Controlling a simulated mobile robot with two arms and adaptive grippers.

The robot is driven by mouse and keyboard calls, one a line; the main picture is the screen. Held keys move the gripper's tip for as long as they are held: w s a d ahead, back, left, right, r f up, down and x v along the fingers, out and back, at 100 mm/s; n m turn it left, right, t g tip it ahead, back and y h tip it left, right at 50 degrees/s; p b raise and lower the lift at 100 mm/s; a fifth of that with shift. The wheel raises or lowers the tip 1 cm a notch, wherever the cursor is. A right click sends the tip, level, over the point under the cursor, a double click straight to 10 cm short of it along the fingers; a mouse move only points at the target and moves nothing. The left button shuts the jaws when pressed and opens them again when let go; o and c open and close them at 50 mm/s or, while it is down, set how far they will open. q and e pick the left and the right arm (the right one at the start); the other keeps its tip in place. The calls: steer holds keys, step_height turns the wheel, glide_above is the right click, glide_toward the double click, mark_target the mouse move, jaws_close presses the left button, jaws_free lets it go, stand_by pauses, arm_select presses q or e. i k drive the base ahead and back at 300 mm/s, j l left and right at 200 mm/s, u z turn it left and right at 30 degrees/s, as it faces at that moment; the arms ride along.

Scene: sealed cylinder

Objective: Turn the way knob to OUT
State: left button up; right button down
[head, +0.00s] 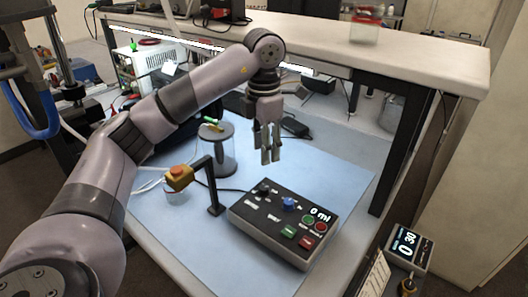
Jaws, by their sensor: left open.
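A dark control box (262,226) sits on the blue mat, its display reading "0 ml". On its top are a black knob (263,189), a blue knob (289,203), and green and red buttons. The labels are too small to read, so I cannot tell which knob is the way knob or where it points. My left gripper (270,158) is open and empty, fingers pointing down, above and behind the box, touching nothing visible. My right gripper is not in view.
A second display reading "0 30" (407,246) is at lower right. The blue mat (335,165) is clear right of the gripper.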

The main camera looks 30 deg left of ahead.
mark_target(288, 206)
steer(key=k+l, duration=0.75)
steer(key=l, duration=0.25)
steer(key=k+l, duration=0.4)
steer(key=l, duration=0.1)
